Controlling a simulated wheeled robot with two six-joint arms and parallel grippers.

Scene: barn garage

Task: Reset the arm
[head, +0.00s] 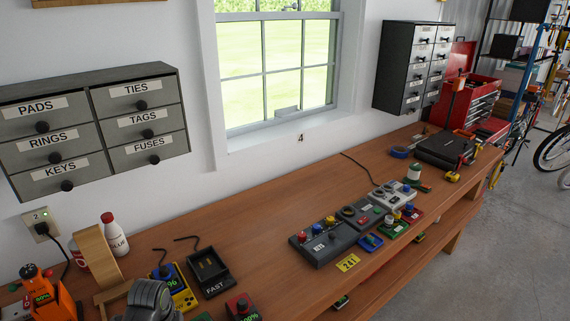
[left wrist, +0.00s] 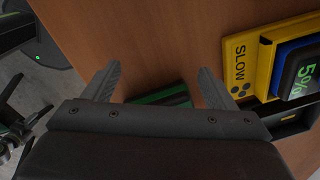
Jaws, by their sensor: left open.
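My left gripper (left wrist: 158,82) shows in the left wrist view with its two fingers spread apart and nothing held between them. It is over the wooden workbench (left wrist: 170,40). A dark green and black object (left wrist: 165,98) lies on the bench beyond the gripper body, in the gap between the fingers, partly hidden. In the head view a grey rounded part, likely of my left arm (head: 150,302), shows at the bottom left edge; its fingers cannot be made out there. My right gripper is not in either view.
A yellow SLOW charger (left wrist: 262,60) holding a blue device (left wrist: 298,72) is close to the right finger. A black FAST charger (head: 209,270), white bottle (head: 115,238) and orange tool (head: 50,300) stand nearby. Control boxes (head: 322,243) sit mid-bench. The bench (head: 260,225) between is clear.

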